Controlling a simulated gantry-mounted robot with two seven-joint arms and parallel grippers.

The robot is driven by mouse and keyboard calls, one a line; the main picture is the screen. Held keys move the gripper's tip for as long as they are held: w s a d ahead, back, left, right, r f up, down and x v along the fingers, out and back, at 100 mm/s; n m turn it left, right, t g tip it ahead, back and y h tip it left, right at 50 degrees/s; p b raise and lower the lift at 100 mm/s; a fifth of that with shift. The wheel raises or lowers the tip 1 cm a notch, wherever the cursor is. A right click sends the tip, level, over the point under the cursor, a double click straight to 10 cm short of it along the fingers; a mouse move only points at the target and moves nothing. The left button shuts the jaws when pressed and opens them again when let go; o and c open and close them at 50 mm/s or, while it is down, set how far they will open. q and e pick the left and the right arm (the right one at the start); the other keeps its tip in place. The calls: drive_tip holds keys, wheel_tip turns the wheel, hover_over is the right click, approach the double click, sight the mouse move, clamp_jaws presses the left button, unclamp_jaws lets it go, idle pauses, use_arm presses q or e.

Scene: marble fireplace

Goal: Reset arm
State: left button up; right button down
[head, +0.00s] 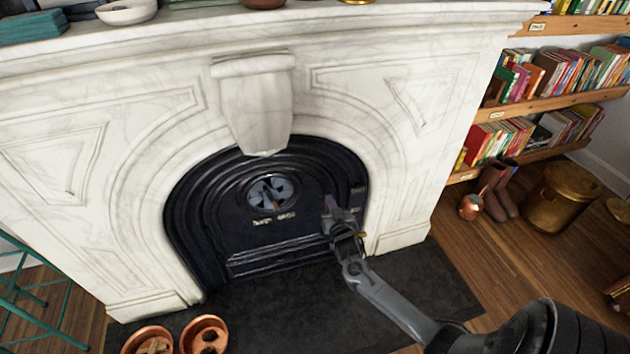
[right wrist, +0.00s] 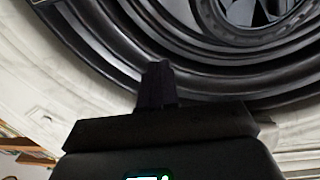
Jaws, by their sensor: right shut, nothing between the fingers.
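My right gripper (head: 330,208) is in front of the right side of the black fireplace insert (head: 225,222) in the head view. Its arm comes in from the lower right. In the right wrist view its fingers (right wrist: 157,85) are together and hold nothing, with the dark curved rings of the insert (right wrist: 120,50) behind them. I cannot tell whether the fingertips touch the insert. The insert has a round vent (head: 272,191) near its middle. My left gripper is not in view.
The white marble surround (head: 130,180) frames the insert under a mantel. A dark hearth slab (head: 280,310) lies below, with two copper pots (head: 203,335) (head: 147,341) at its front left. Bookshelves (head: 560,98), boots (head: 497,200) and a brass bin (head: 560,200) stand right. A green stool (head: 40,300) stands left.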

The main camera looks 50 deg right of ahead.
drive_tip(key=s+a+r+n+g+y+p, duration=0.1)
drive_tip(key=s+a+r+n+y+p, duration=0.25)
drive_tip(key=a, duration=0.65)
drive_tip(key=s+a+r+g+y+p, duration=0.25)
drive_tip(key=s+a+p, duration=0.3)
drive_tip(key=a, duration=0.35)
drive_tip(key=s+a+r+n+y+p, duration=0.2)
drive_tip(key=s+a+r+y+p, duration=0.25)
drive_tip(key=a, duration=0.55)
drive_tip(key=s+a+r+n+g+y+p, duration=0.1)
drive_tip(key=s+a+r+n+g, duration=0.1)
drive_tip(key=s+a+r+g, duration=0.3)
drive_tip(key=s+a+r+n+g, duration=0.1)
drive_tip(key=s+a+n+g, duration=0.15)
drive_tip(key=s, duration=0.45)
wheel_tip(320, 180, up, 38)
drive_tip(key=p, duration=3.8)
drive_tip(key=shift+w+f+t, duration=0.25)
drive_tip(key=shift+w+t, duration=0.05)
drive_tip(key=shift+w, duration=0.1)
